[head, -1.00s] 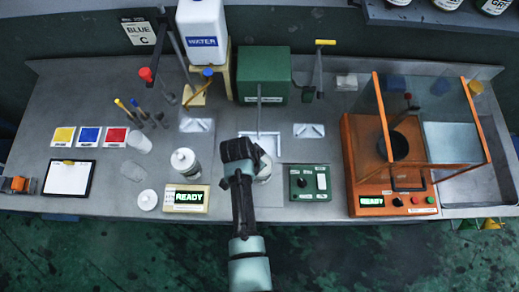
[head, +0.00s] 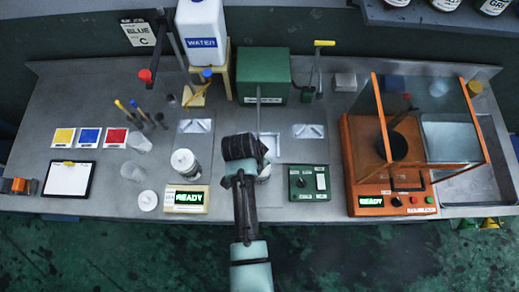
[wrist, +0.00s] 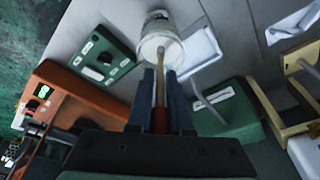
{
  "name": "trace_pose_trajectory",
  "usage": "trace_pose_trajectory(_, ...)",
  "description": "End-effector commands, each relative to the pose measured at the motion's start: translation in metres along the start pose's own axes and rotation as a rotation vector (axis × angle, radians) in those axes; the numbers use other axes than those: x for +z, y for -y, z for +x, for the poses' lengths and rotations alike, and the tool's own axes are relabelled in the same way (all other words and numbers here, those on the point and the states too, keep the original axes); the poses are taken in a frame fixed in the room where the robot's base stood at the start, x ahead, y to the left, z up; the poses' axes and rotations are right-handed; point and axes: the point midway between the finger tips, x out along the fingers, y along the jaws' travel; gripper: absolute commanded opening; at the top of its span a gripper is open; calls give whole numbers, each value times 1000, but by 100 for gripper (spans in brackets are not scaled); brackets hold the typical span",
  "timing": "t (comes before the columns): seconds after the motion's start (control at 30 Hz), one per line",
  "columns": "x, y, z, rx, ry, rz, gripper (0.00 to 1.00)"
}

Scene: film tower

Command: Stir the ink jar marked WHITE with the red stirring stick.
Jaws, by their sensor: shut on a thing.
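My gripper (head: 246,150) is above the middle of the bench in the head view. In the wrist view, my gripper (wrist: 161,78) is shut on the stirring stick (wrist: 160,62), which has a red part between the fingers and a pale wooden shaft. The shaft points at the open mouth of a white jar (wrist: 158,24), and its end overlaps the pale inside. I cannot tell how deep it reaches. The jar's label is too small to read. In the head view the jar (head: 265,171) is mostly hidden behind my gripper.
A green control box (head: 308,183) is right of the jar, and an orange machine with clear panels (head: 375,203) is further right. A white-topped bottle (head: 184,163) and a READY display (head: 187,199) are to the left. A green block (head: 262,66) stands behind.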

Motion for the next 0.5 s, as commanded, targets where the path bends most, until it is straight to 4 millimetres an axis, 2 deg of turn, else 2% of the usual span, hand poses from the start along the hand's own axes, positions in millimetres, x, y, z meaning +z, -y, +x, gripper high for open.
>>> trace_pose_trajectory(0.5,-5,0,-42,-1,0,0,0)
